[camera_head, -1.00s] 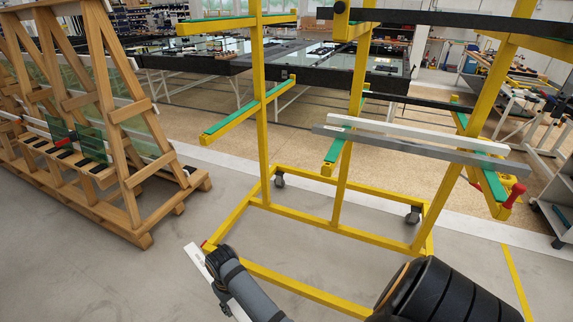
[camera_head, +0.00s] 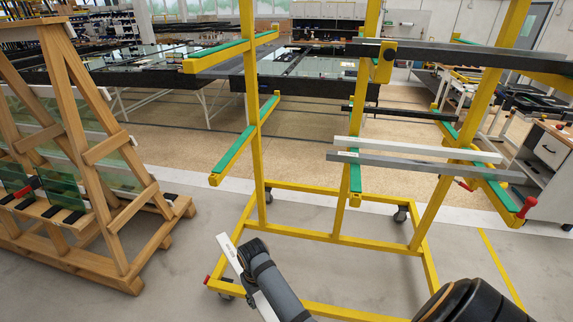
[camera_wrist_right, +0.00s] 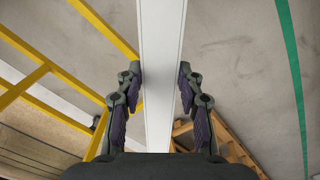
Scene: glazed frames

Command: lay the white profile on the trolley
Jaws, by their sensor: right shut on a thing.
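The white profile (camera_head: 230,255) shows at the lower middle of the head view, slanted and partly hidden behind my right arm. In the right wrist view my right gripper (camera_wrist_right: 160,80) is shut on the profile (camera_wrist_right: 162,30), one finger on each long side. In the head view the gripper's fingers are hidden. The yellow trolley (camera_head: 335,238) stands just ahead, with green-padded arms (camera_head: 232,156) on its posts. The held profile is in front of the trolley's near left base corner, apart from the padded arms. My left gripper is not in view.
Another white bar (camera_head: 415,149) and a grey bar (camera_head: 425,166) lie on the trolley's right arms; dark bars lie higher. The left padded arms look bare. A wooden rack (camera_head: 118,205) with glass panes stands left. Grey floor (camera_head: 180,290) is clear between rack and trolley.

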